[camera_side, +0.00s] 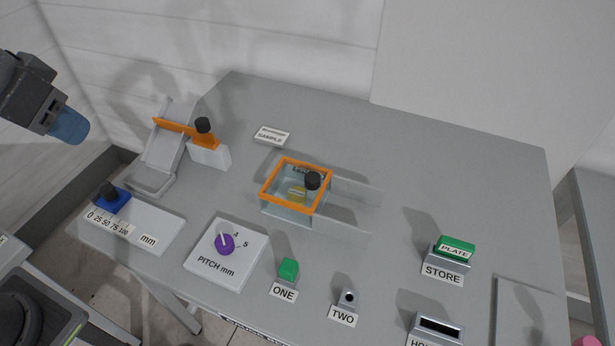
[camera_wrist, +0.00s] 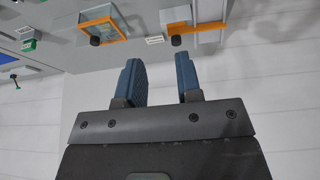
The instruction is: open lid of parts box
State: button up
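The parts box (camera_side: 286,213) is a clear-walled box in the middle of the table. Its lid (camera_side: 283,160) has an orange frame and a black knob (camera_side: 312,181), and lies over the box. Something yellow shows inside. In the wrist view the lid (camera_wrist: 92,22) and its knob (camera_wrist: 95,41) are at the upper left. My gripper (camera_side: 70,125) is at the far left of the side view, high and well away from the box. In the wrist view my gripper (camera_wrist: 158,60) has its two blue fingers apart with nothing between them.
Two clear rails (camera_side: 345,210) extend right from the box. An orange arm with a black knob (camera_side: 204,125) stands by a chute (camera_side: 168,140) to the left. A SAMPLE label block (camera_side: 272,135) lies behind.

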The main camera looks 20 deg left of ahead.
jog(key=o, duration=0.5)
jog(key=shift+m+g, duration=0.3)
jog(key=shift+g, duration=0.4)
jog(key=w+d+r, duration=0.1)
jog(key=w+d, duration=0.1)
jog(key=w, duration=0.1)
jog(key=w+d, duration=0.1)
jog(key=w, duration=0.2)
jog(key=w+d+r, duration=0.1)
jog(key=w+d, duration=0.1)
jog(key=w, duration=0.1)
jog(key=shift+d+r, duration=0.3)
jog(key=shift+c, duration=0.2)
jog(key=w+d+g, duration=0.1)
jog(key=w+d, duration=0.3)
jog(key=w, duration=0.1)
jog(key=shift+d+f, duration=0.2)
jog(key=shift+f, duration=0.15)
jog(key=m+g, duration=0.2)
send_over(312, 177)
notch_tip(312, 177, down, 11)
notch_tip(312, 177, down, 13)
jog(key=shift+f, duration=0.1)
grip_shut()
